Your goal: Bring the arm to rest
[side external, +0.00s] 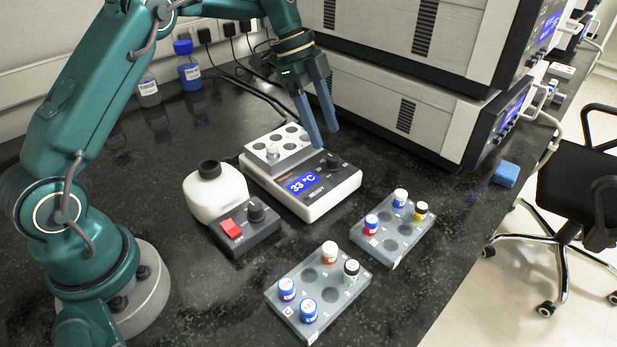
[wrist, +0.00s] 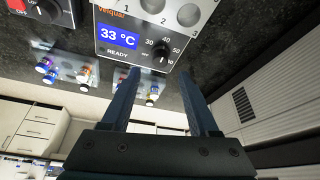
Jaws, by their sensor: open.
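My gripper (side external: 318,122) is open, with its two blue fingers apart and nothing between them. In the side external view it hangs above the back right of the heating block (side external: 321,199), clear of it. In the wrist view the gripper (wrist: 165,95) points past the heating block (wrist: 152,56). The heating block's display reads 33 °C and READY.
Two racks hold vials, a front rack (side external: 337,300) and a right rack (side external: 411,243). A vortex mixer (side external: 222,200) stands left of the block. Large grey instruments (side external: 390,104) rise close behind my gripper. Two bottles (side external: 190,72) stand at the back. A blue sponge (side external: 506,174) lies at the right.

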